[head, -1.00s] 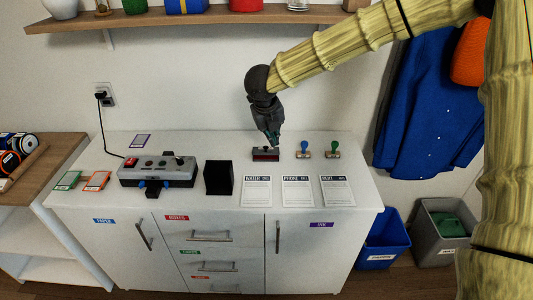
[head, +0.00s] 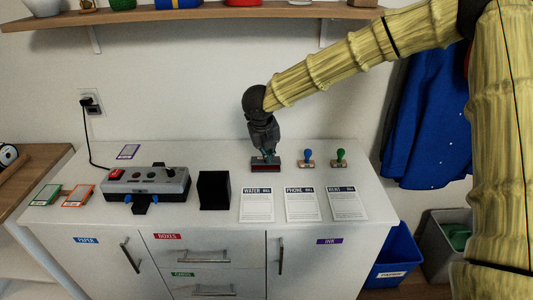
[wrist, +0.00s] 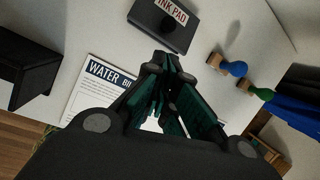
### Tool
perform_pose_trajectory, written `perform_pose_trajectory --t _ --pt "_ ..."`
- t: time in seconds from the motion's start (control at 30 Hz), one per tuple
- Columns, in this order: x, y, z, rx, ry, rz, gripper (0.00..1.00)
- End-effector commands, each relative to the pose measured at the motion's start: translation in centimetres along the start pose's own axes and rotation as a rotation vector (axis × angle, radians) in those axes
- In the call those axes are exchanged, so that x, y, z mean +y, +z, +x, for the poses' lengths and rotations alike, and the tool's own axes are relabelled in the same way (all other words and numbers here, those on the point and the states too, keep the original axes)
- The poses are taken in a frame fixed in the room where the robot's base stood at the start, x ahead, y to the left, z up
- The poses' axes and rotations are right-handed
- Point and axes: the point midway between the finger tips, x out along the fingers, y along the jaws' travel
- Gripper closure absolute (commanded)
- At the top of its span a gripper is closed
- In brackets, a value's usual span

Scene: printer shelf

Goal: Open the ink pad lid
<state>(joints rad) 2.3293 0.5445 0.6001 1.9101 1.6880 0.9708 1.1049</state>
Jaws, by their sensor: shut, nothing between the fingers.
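The ink pad (head: 266,167) is a small dark box with a red front, at the back of the white cabinet top. In the wrist view its top (wrist: 178,37) carries an "INK PAD" label and a dark knob, and the lid looks closed. My gripper (head: 268,158) points down at the ink pad in the head view, covering part of it. In the wrist view my gripper's fingers (wrist: 168,68) are together and empty, just short of the box's near edge. I cannot tell whether they touch it.
A blue stamp (head: 307,157) and a green stamp (head: 340,158) stand to the right. The water bill (head: 257,205), phone bill (head: 302,205) and rent bill (head: 346,204) lie in front. A black box (head: 214,190) and a grey control device (head: 147,186) stand to the left.

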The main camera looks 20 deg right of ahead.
Motion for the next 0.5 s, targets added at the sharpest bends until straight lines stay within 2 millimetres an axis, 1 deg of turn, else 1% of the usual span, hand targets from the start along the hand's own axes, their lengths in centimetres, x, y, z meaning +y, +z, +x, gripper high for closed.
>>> perform_pose_trajectory --t 0.1,0.3,0.5 --pt "0.1 0.0 2.0 0.002 -0.001 -0.002 1.0" --pt "0.1 0.0 5.0 0.002 0.0 -0.003 1.0" --pt "0.2 0.1 6.8 0.0 0.001 -0.004 1.0"
